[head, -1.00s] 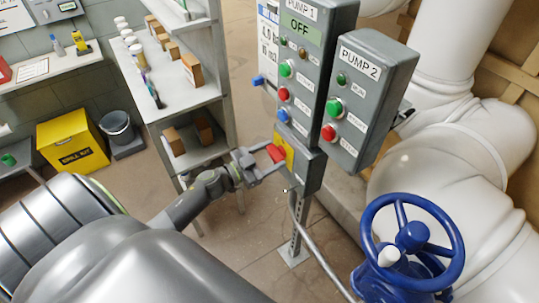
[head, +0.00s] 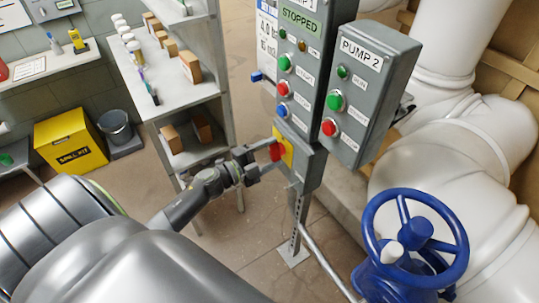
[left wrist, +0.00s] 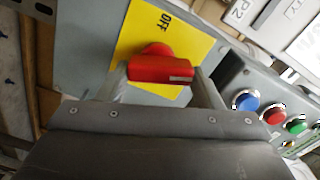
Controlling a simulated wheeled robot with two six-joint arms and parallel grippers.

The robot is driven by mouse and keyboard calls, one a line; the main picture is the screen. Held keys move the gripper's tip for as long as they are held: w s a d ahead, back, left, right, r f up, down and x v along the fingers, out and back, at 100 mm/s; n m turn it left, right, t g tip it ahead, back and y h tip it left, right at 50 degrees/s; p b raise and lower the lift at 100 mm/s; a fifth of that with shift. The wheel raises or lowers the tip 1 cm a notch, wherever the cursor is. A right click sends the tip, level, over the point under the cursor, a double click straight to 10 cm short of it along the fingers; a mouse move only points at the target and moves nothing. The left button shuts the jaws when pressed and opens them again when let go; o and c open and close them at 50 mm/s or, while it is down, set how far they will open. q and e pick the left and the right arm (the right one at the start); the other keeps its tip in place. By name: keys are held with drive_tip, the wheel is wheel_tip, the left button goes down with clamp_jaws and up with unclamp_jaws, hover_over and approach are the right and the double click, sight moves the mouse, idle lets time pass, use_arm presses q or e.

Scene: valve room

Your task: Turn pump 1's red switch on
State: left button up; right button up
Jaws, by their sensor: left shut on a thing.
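Pump 1's red switch (head: 277,151) sits on a yellow plate (head: 287,143) on the grey box below the pump 1 panel (head: 307,85). My left gripper (head: 266,158) is shut on the red switch. In the left wrist view the switch (left wrist: 160,69) lies between the two fingers of my left gripper (left wrist: 163,85), with a white mark at its right end. The word OFF shows on the yellow plate (left wrist: 190,43) above it. The pump 1 display (head: 300,20) reads STOPPED. My right gripper is out of view.
The pump 2 panel (head: 368,95) stands just right of pump 1. A blue valve wheel (head: 415,240) and large white pipes (head: 430,155) fill the right side. A shelf unit (head: 180,105) and a yellow spill kit box (head: 70,140) stand at left.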

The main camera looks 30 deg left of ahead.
use_arm(q)
drive_tip(key=shift+f+m+b, duration=0.15)
drive_tip(key=shift+m+b, duration=0.45)
drive_tip(key=shift+m, duration=1.4)
drive_tip(key=o, duration=1)
drive_tip(key=shift+s, duration=0.1)
drive_tip(key=shift+b+v, duration=1.95)
drive_tip(key=shift+v, duration=6.7)
